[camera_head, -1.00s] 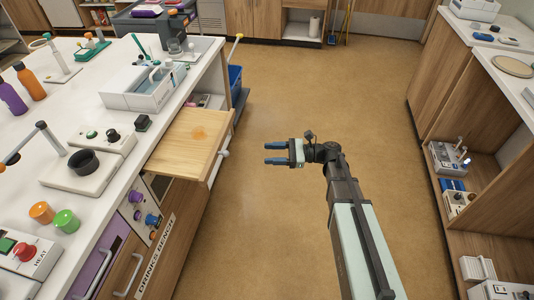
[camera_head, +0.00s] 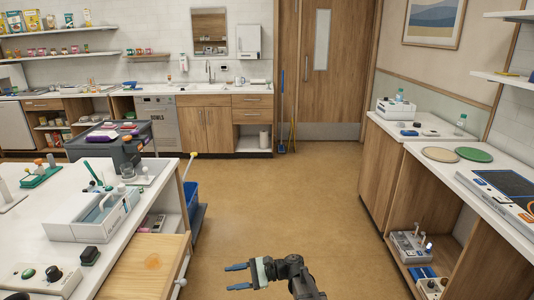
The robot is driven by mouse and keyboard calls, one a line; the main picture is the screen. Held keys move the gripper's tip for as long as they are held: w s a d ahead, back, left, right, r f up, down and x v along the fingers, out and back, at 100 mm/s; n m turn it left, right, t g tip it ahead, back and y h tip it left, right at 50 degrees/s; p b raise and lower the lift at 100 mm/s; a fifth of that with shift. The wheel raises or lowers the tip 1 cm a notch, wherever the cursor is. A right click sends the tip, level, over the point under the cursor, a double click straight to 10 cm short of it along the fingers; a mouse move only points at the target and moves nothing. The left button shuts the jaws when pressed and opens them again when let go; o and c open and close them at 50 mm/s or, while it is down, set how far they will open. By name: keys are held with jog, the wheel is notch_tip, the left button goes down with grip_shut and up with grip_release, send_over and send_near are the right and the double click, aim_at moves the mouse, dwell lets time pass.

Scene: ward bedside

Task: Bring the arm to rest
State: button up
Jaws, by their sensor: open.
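My gripper (camera_head: 237,277) is low in the middle of the head view, over the open floor. Its two blue fingers point left and stand apart, with nothing between them. The gripper is to the right of a pulled-out wooden board or drawer (camera_head: 137,267) and apart from it. The arm runs down from the gripper and out of the bottom edge, so most of it is hidden.
A white bench (camera_head: 40,243) with a grey-white tray (camera_head: 92,222) is on the left. A blue bin (camera_head: 191,198) stands beside it. Wooden cabinets (camera_head: 384,182) with a counter line the right. The brown floor (camera_head: 280,195) between is clear.

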jog(key=s+d+f+n+h, duration=0.55)
jog(key=d+f+h, duration=0.2)
jog(key=f, duration=0.45)
jog(key=s+d+f+n+h, duration=0.4)
jog(key=s+d+f+h, duration=0.3)
jog(key=f, duration=0.4)
jog(key=s+d+f+g, duration=0.1)
jog(key=s+d+f, duration=0.3)
jog(key=s, duration=0.4)
jog(key=s+d+f+g+h, duration=0.1)
jog(key=s+d+f, duration=0.3)
jog(key=s, duration=0.5)
jog(key=s+d+f+g+h, duration=0.1)
jog(key=s+d+f+g, duration=0.1)
jog(key=s+d+f, duration=0.3)
jog(key=s, duration=0.4)
jog(key=shift+s+d+n, duration=0.2)
jog(key=shift+n, duration=0.15)
